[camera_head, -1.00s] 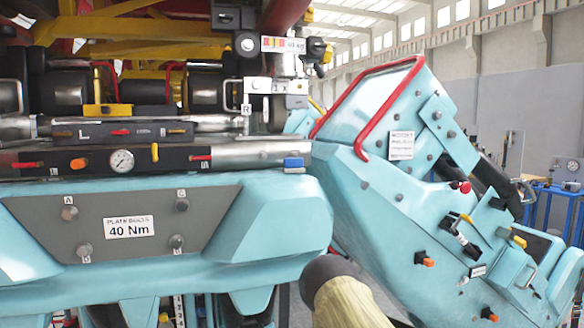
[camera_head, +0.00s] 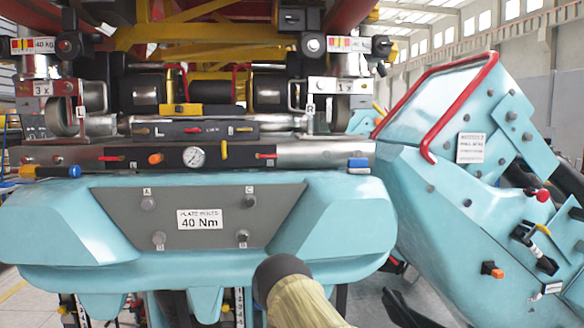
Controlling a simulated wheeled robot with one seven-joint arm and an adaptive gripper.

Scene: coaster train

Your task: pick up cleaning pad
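A small blue block (camera_head: 358,165) sits on the right end of the metal rail, above the turquoise front body. It may be the cleaning pad, but I cannot tell for sure at this size. No other thing in view is clearly a pad. A beige-sleeved arm part with a dark rounded end, which appears to be mine, rises from the bottom edge in front of the turquoise body. My gripper's fingers are not in view.
The turquoise body (camera_head: 80,228) with a grey plate marked 40 Nm (camera_head: 200,219) fills the middle. A large tilted turquoise unit (camera_head: 450,200) with a red rail stands close on the right. A gauge (camera_head: 193,157) and several levers line the rail. Floor shows at lower left.

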